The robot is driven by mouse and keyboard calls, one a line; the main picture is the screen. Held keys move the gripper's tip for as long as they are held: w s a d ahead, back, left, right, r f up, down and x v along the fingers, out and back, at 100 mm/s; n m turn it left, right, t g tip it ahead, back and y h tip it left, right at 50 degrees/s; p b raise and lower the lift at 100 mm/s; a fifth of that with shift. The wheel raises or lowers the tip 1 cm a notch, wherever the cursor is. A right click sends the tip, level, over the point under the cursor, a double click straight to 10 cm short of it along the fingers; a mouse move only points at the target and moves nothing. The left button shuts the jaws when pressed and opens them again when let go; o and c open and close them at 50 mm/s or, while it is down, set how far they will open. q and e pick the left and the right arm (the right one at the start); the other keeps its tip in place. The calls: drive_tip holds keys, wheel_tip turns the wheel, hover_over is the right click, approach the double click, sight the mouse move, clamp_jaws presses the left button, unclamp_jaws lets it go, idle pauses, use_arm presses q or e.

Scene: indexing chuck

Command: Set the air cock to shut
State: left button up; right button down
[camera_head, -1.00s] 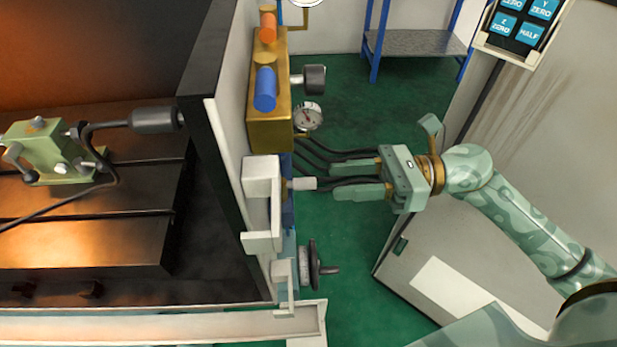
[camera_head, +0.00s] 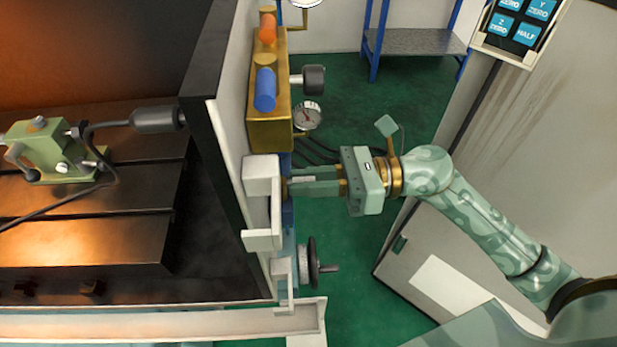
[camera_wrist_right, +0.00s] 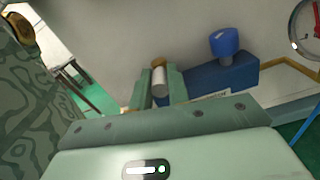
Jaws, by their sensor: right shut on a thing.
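A small grey cylinder (camera_wrist_right: 160,82) on a brass stem stands out from the machine's side; I take it for the handle of the air cock. My right gripper (camera_head: 293,182) has its fingers level and close together beside the white guard. It is shut on this cylinder, which lies between the two fingers (camera_wrist_right: 158,90) in the right wrist view. In the head view the fingers and the white guard hide most of the cock. A blue block (camera_wrist_right: 225,77) with a blue knob (camera_wrist_right: 224,44) is beside it in the wrist view. My left gripper is out of view.
A brass block (camera_head: 268,132) with an orange knob (camera_head: 268,28) and a blue knob (camera_head: 265,90) is above, with a gauge (camera_head: 308,115). A white bracket (camera_head: 262,205) is close to the fingertips. A handwheel (camera_head: 314,262) is below. A grey cabinet (camera_head: 540,150) stands right.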

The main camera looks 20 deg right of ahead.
sight(283, 189)
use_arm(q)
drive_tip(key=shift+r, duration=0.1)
